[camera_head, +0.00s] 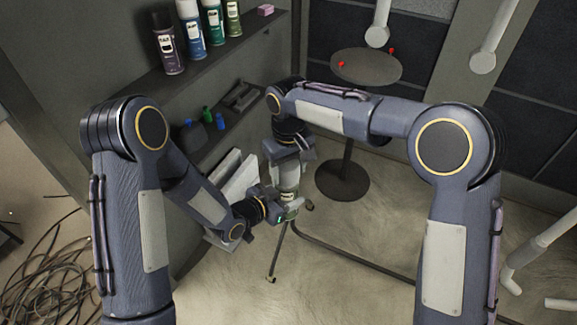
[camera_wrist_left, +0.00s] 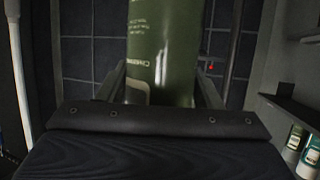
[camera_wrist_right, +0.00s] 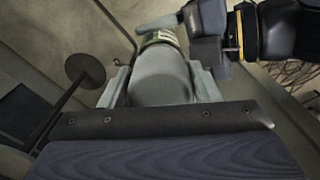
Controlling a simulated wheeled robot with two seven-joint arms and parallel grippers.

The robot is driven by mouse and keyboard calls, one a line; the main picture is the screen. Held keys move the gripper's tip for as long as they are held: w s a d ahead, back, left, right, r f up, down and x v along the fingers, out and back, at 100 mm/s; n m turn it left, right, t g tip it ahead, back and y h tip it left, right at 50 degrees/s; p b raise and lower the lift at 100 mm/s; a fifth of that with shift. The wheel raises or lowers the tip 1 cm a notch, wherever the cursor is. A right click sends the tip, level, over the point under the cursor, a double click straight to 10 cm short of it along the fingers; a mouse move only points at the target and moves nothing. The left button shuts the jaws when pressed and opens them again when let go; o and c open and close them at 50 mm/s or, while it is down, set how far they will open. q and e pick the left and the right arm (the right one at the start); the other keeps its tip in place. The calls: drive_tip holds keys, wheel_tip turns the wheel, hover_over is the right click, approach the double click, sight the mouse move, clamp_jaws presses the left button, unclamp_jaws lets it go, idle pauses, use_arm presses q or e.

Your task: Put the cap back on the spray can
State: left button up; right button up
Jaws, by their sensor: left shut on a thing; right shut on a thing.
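My left gripper (camera_head: 287,208) is shut on a green spray can with a pale label. The can (camera_wrist_left: 165,50) fills the middle of the left wrist view, between the fingers. My right gripper (camera_head: 289,160) points down from above and is shut on a pale grey, rounded cap (camera_head: 288,181). In the right wrist view the cap (camera_wrist_right: 160,78) sits between the fingers, with the can's labelled part (camera_wrist_right: 157,38) just beyond it. The cap is in line with the can and very close to it or touching. I cannot tell whether it is seated.
Several spray cans (camera_head: 192,30) and a pink block (camera_head: 265,10) stand on the upper shelf at left. Small green and blue items (camera_head: 220,121) lie on the lower shelf. A round stand (camera_head: 366,67) is behind my right arm. Cables (camera_head: 50,255) lie on the floor at left.

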drive_tip(key=shift+f, duration=0.65)
idle(0.3)
drive_tip(key=o, duration=1)
wheel_tip(320, 180, up, 11)
drive_tip(key=shift+f, duration=0.2)
drive_tip(key=shift+r, duration=0.75)
